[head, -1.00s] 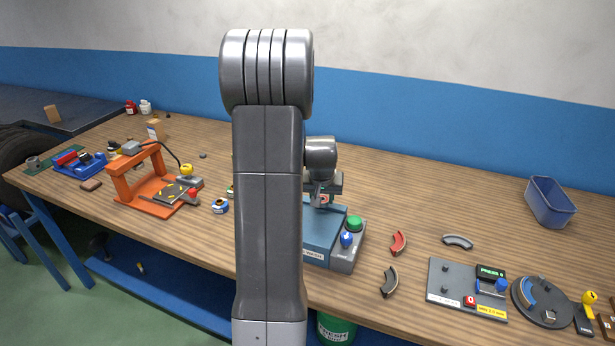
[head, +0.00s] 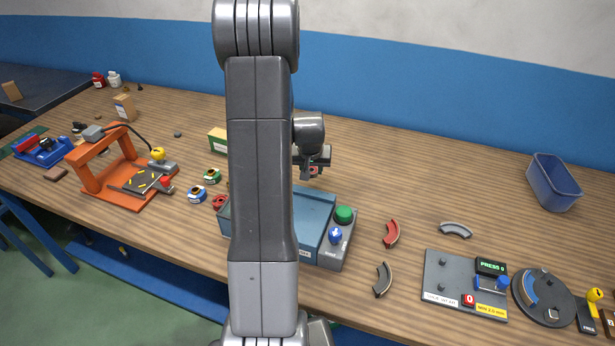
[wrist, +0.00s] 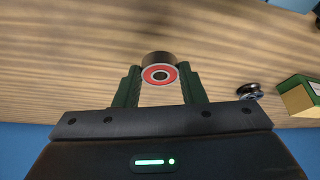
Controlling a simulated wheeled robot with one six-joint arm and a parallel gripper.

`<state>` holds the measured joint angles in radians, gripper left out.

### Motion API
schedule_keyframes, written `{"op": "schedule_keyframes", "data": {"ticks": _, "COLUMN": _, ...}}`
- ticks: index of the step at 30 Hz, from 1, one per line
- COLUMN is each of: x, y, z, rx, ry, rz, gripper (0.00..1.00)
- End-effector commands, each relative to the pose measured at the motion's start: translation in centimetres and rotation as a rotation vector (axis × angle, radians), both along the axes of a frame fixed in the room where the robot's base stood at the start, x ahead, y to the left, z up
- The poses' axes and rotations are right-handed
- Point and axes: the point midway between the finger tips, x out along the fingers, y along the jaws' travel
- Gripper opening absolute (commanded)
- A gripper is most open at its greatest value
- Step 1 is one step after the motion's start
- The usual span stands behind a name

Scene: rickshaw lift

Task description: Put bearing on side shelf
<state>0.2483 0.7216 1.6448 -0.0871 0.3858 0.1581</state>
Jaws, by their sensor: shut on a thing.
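My arm hides part of the bench. A blue shelf (head: 160,282) runs low under the bench; I cannot tell whether it is the side shelf.
The blue machine (head: 317,225) with green and blue knobs stands in front of my gripper. An orange frame (head: 95,170) is at left, a blue bin (head: 553,183) at right. A green-and-tan box (wrist: 301,95) and a small metal part (wrist: 249,90) lie near the gripper.

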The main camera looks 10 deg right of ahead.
Motion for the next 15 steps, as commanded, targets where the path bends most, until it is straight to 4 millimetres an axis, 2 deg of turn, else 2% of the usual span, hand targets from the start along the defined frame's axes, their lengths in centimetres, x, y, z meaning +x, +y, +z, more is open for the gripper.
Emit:
{"op": "schedule_keyframes", "data": {"ticks": 12, "x": 0.0, "y": 0.0, "z": -4.5, "rx": -0.002, "ry": 0.002, "rz": 0.0, "gripper": 0.1}}
{"op": "schedule_keyframes", "data": {"ticks": 15, "x": 0.0, "y": 0.0, "z": -4.9, "rx": -0.002, "ry": -0.003, "rz": 0.0, "gripper": 0.1}}
